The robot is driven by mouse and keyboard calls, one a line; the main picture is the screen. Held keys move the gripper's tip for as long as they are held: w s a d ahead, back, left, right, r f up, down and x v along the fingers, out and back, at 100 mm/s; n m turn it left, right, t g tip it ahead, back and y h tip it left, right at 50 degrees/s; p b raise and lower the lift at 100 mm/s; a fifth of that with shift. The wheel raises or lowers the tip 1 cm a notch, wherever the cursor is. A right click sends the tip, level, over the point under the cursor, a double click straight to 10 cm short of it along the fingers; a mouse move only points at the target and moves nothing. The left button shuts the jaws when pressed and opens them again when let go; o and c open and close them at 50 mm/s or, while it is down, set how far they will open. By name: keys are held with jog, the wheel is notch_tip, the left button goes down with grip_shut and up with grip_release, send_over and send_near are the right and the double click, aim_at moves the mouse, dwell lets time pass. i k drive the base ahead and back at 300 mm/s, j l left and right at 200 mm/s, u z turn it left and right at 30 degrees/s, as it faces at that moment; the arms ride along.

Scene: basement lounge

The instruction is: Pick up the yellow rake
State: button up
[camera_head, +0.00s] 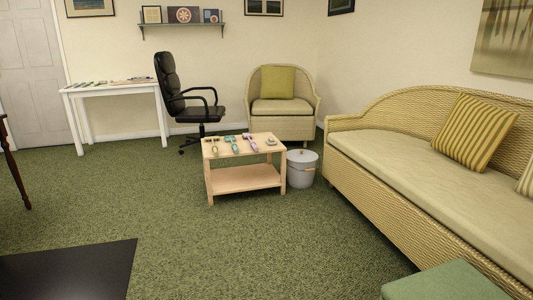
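Several small hand tools lie on a low light-wood table (245,182) in the middle of the room. One at the left end of its top looks pale yellow-green (214,147); it is too small to tell whether it is the yellow rake. Beside it lie a teal-handled tool (233,144) and a purple one (250,143), with a small grey item (271,142) at the right. More small items, some green, lie on the white desk (111,90) by the far wall, too small to name. My gripper is not in view.
A grey lidded bin (301,169) stands right of the low table. Behind are a black office chair (173,90) and a wicker armchair (283,108). A long wicker sofa (400,160) fills the right side. Green carpet (230,245) lies open in front.

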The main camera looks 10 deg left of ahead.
aim_at(214, 148)
jog(key=i+j, duration=0.3)
jog(key=i+j+z, duration=0.15)
jog(key=i+j, duration=0.15)
jog(key=j, duration=0.15)
jog(key=i+j, duration=0.3)
jog(key=i+j+z, duration=0.15)
jog(key=j, duration=0.35)
jog(key=i+j, duration=0.4)
jog(key=i+j+z, duration=0.1)
jog(key=j, duration=0.35)
jog(key=i+j, duration=0.25)
jog(key=j, duration=0.25)
jog(key=i+j+z, duration=0.15)
jog(key=j, duration=0.3)
jog(key=i+j, duration=0.15)
jog(key=j, duration=0.35)
jog(key=i+j+z, duration=0.15)
jog(key=j, duration=0.35)
jog(key=i+j+z, duration=0.1)
jog(key=j, duration=0.4)
jog(key=i+j, duration=0.1)
jog(key=j, duration=0.45)
jog(key=i+l+z, duration=0.05)
